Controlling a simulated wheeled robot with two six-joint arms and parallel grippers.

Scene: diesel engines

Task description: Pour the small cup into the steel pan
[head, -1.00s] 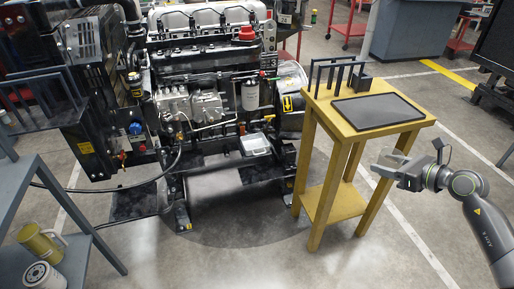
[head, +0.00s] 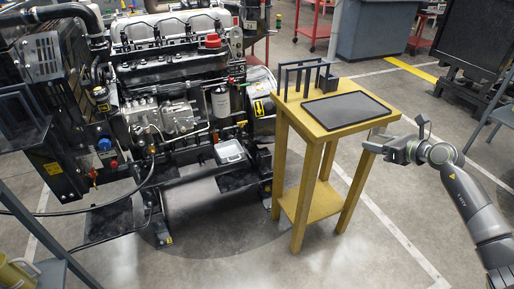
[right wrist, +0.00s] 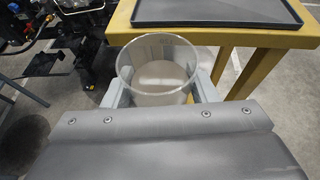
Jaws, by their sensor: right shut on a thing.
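My right gripper (head: 376,147) is at the right of the head view, beside the right edge of the yellow table. In the right wrist view it is shut on a clear round cup (right wrist: 146,57), with a finger on either side. The cup's open mouth shows; I cannot tell how much is in it. A small silver rectangular pan (head: 230,152) sits low in front of the engine, left of the yellow table and well away from the cup. My left gripper is not in view.
The yellow table (head: 318,128) carries a black tray (head: 346,110) and a dark rack (head: 305,78), and stands between my right gripper and the pan. The engine (head: 170,90) fills the left. A yellowish jug (head: 15,275) shows at lower left. Floor in front is clear.

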